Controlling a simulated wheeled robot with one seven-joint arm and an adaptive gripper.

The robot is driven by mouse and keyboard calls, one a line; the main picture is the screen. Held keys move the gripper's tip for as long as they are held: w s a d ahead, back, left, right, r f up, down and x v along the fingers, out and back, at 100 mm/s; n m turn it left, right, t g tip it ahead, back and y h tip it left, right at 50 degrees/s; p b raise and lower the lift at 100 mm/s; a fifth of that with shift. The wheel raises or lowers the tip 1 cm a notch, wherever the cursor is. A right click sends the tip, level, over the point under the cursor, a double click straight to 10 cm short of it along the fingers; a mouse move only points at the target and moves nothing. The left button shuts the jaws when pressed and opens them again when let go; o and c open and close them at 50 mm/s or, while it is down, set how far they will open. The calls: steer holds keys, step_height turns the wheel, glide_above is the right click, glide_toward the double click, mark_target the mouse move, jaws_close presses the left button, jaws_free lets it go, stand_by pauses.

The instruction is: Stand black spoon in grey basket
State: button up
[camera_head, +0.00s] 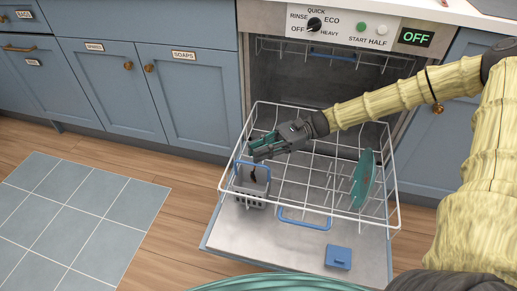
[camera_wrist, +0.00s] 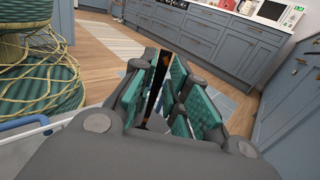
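The grey basket (camera_head: 252,190) with a blue handle stands at the left front of the pulled-out dishwasher rack. My gripper (camera_head: 256,152), with teal finger pads, is just above the basket. The black spoon (camera_head: 253,175) hangs below the fingertips, its lower part at the basket's mouth. How deep it reaches inside I cannot tell. In the wrist view the spoon (camera_wrist: 158,82) shows as a dark strip between the fingers (camera_wrist: 165,85), which look closed on it.
A teal plate (camera_head: 363,178) stands upright in the white wire rack (camera_head: 325,170), right of my gripper. A blue block (camera_head: 338,257) lies on the open dishwasher door (camera_head: 290,245). A tiled mat (camera_head: 80,215) is on the floor at left. Cabinets flank the dishwasher.

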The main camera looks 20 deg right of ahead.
steer(key=shift+o, duration=1.2)
steer(key=shift+d, duration=0.1)
steer(key=w+d, duration=0.2)
steer(key=d, duration=0.9)
steer(key=shift+w+d, duration=0.15)
steer(key=shift+d, duration=0.2)
